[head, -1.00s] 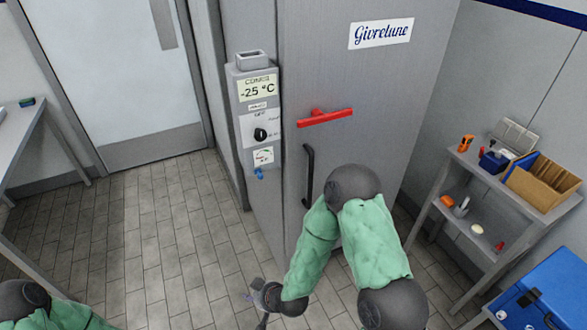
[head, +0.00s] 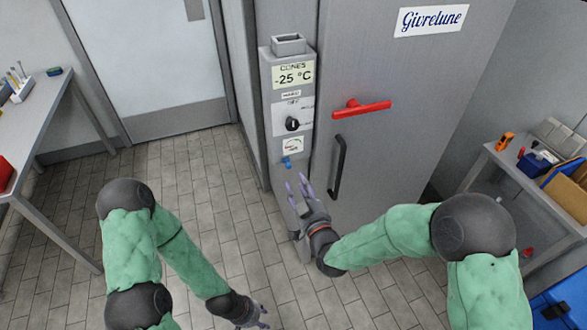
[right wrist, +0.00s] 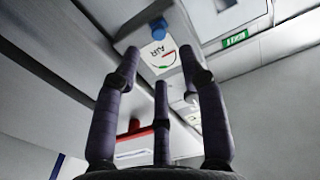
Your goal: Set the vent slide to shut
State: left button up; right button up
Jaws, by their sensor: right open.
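The vent slide's blue tab (head: 287,162) sits at the bottom of the grey control column, just under a small white dial label (head: 292,146). In the right wrist view the blue tab (right wrist: 159,29) stands above the label marked AIR (right wrist: 160,57), which has a coloured arc; its exact setting is too small to read. My right gripper (head: 299,186) is open and empty, just below the tab and apart from it, its fingers pointing up toward it. In the right wrist view its spread fingers (right wrist: 163,80) frame the label. My left gripper (head: 263,317) hangs low over the floor, its finger opening unclear.
The cold-room door has a red lever (head: 361,108) and a black pull handle (head: 338,167) right of the column. A black rotary knob (head: 292,124) is above the label. A bench (head: 50,120) stands left, a shelf unit (head: 510,170) right. Tiled floor is clear between.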

aim_at(289, 167)
jog(key=b+x, duration=0.1)
jog(key=x, duration=0.6)
jog(key=shift+w+a, duration=0.1)
jog(key=shift+w, duration=0.2)
grip_shut()
